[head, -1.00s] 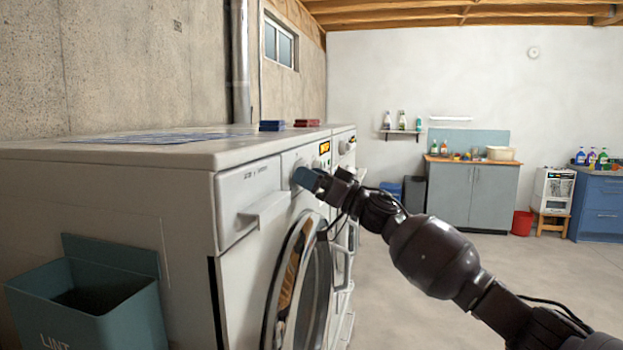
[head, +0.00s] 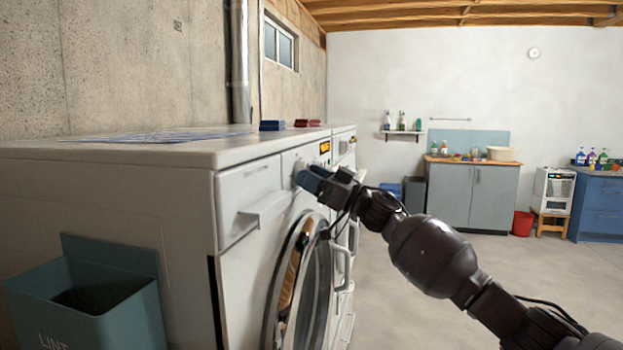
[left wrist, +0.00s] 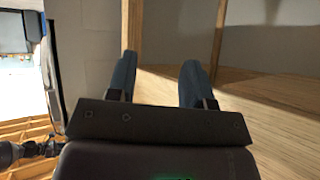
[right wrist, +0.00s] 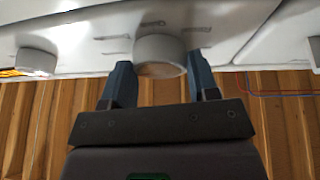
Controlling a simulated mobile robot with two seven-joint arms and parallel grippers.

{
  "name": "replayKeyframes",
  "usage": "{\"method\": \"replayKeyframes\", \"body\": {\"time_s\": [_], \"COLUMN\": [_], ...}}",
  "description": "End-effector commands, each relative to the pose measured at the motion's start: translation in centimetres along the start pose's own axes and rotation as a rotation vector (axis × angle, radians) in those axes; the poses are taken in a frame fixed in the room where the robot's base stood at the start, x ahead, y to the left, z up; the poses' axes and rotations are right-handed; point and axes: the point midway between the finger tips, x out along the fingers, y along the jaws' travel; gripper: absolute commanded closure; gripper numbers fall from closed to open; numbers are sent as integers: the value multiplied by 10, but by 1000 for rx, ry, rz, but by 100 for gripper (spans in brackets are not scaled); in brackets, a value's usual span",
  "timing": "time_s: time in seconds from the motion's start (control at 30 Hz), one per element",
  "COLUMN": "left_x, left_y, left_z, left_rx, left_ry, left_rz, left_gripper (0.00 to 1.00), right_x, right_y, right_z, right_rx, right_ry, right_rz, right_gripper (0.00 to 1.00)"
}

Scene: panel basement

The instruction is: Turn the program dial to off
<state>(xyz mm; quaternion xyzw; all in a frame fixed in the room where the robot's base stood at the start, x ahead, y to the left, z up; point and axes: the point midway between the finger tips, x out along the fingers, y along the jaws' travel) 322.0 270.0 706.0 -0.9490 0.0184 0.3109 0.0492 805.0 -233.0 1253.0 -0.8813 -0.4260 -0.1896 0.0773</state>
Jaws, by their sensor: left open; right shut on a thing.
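The program dial (right wrist: 160,55) is a round white knob on the washer's front panel. It fills the gap between the blue fingers of my right gripper (right wrist: 161,78), which is shut on it. In the head view the dial (head: 300,168) shows partly beside the right gripper (head: 311,179); the rest is hidden by the fingers. The dial's pointer and printed marks are too blurred to read. My left gripper (left wrist: 158,82) is open and empty, apart from the machine, with wooden boards beyond it.
The white washer (head: 110,190) has a drawer with a handle and a round glass door below the dial. Another white knob (right wrist: 36,62) is along the panel. A teal lint bin (head: 100,310) hangs on the near side. The floor (head: 440,280) to the right is clear.

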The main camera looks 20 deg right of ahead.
Motion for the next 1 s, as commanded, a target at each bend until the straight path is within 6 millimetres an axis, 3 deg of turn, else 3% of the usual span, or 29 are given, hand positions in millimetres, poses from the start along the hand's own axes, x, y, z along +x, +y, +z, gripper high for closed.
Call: {"method": "replayKeyframes", "body": {"time_s": [1.0], "left_x": [15], "left_y": [1], "left_z": [18], "left_rx": [14], "left_ry": [-22], "left_rz": [9], "left_gripper": [53], "right_x": [1], "right_y": [9], "right_z": [2], "right_rx": [-875], "right_ry": [74], "right_rz": [-379], "right_gripper": [69]}}
